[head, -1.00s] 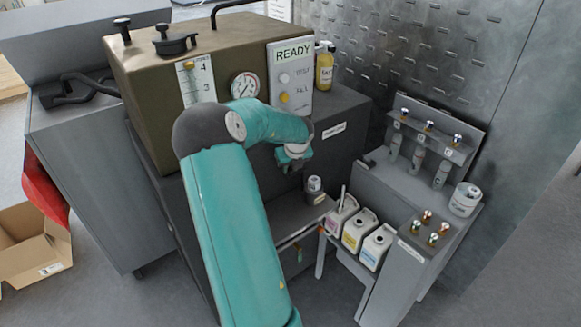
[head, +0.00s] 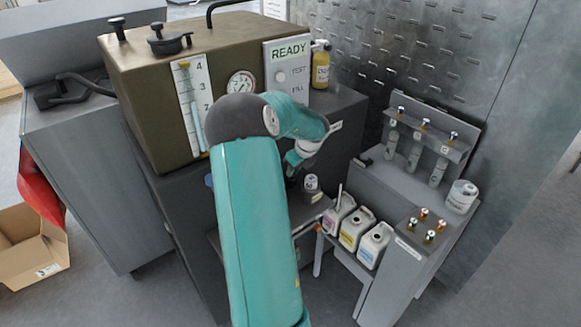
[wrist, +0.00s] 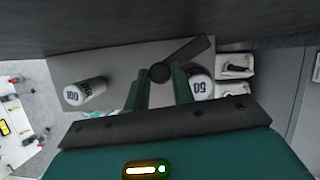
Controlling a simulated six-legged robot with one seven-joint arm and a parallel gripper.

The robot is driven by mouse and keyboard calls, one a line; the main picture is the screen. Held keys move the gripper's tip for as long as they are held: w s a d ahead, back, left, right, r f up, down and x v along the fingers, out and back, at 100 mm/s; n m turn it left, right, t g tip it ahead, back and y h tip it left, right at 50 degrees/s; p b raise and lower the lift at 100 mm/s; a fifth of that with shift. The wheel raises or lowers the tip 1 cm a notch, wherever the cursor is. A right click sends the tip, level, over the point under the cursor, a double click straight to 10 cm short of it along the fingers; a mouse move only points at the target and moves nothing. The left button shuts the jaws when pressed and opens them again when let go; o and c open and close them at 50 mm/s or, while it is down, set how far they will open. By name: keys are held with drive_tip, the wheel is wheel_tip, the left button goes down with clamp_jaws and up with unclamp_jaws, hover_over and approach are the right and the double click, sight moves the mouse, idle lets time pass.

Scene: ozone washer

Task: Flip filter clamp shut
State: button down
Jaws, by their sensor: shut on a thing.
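My gripper (wrist: 160,74) is shut on a dark clamp lever (wrist: 187,57) in the wrist view. The lever's round end sits between the fingertips, and its flat bar runs up to the right. In the head view my gripper (head: 293,163) is low at the front of the brown-and-grey washer (head: 150,110), above a dark shelf. The clamp itself is hidden there behind my arm, so I cannot tell how far it is closed.
Several jugs (head: 356,228) stand on a low rack right of the gripper. A cardboard box (head: 32,240) is on the floor at left. The floor at lower right is clear.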

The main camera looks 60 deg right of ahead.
drive_tip(key=s+n, duration=0.1)
drive_tip(key=n, duration=0.1)
drive_tip(key=s+n+y, duration=0.1)
drive_tip(key=shift+s+d+n, duration=0.15)
drive_tip(key=shift+d+n, duration=0.25)
drive_tip(key=n+y, duration=0.1)
drive_tip(key=n, duration=0.1)
drive_tip(key=s+d+n, duration=0.1)
drive_tip(key=n, duration=0.1)
drive_tip(key=s+d+n+y, duration=0.1)
drive_tip(key=n, duration=0.1)
drive_tip(key=shift+s+d+y, duration=0.2)
drive_tip(key=shift+s+y, duration=0.05)
drive_tip(key=shift+y, duration=0.05)
drive_tip(key=shift+s+d+n+g+y, duration=0.2)
drive_tip(key=shift+d+n, duration=0.1)
drive_tip(key=shift+n, duration=0.35)
drive_tip(key=shift+s+d+n+g+y, duration=0.1)
drive_tip(key=shift+d+n+g+y, duration=0.15)
drive_tip(key=shift+n, duration=0.4)
drive_tip(key=shift+d, duration=0.1)
drive_tip(key=c, duration=1.2)
unclamp_jaws()
drive_tip(key=shift+o, duration=0.2)
